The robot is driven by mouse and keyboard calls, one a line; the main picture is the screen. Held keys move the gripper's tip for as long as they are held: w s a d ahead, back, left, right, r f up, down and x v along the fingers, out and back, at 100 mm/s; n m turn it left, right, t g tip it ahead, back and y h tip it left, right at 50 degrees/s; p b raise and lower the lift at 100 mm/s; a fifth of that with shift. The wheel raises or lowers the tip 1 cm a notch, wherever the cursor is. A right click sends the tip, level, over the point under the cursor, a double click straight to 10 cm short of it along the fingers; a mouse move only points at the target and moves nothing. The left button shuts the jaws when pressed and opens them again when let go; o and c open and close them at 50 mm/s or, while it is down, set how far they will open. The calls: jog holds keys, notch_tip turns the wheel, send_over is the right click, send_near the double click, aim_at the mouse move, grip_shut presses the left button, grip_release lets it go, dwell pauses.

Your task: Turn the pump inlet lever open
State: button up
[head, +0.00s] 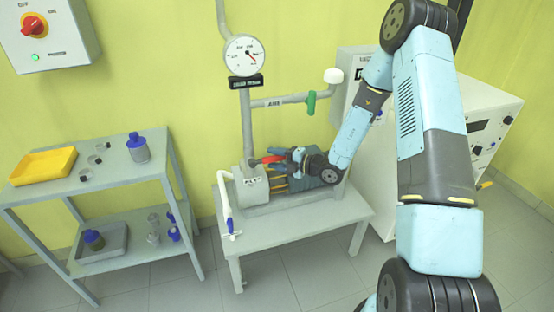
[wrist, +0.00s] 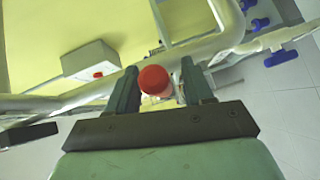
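A red lever (head: 268,160) sticks out sideways from the vertical grey pipe just above the pump (head: 252,183). My gripper (head: 284,160) is at the right of this lever, close to its free end. In the wrist view the lever's round red end (wrist: 154,79) lies between the two fingers of my gripper (wrist: 159,74). The fingers stand apart, with a gap clearly visible on the right of the red end. Contact with the left finger cannot be told. The lever's base is mostly hidden behind its red end in the wrist view.
The pump stands on a low grey table (head: 290,228). A green lever (head: 311,102) is on the side pipe above, below a gauge (head: 244,56). A shelf (head: 105,178) with bottles and a yellow tray (head: 43,166) stands left.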

grip_shut()
dwell(0.3)
jog(key=shift+d, duration=0.1)
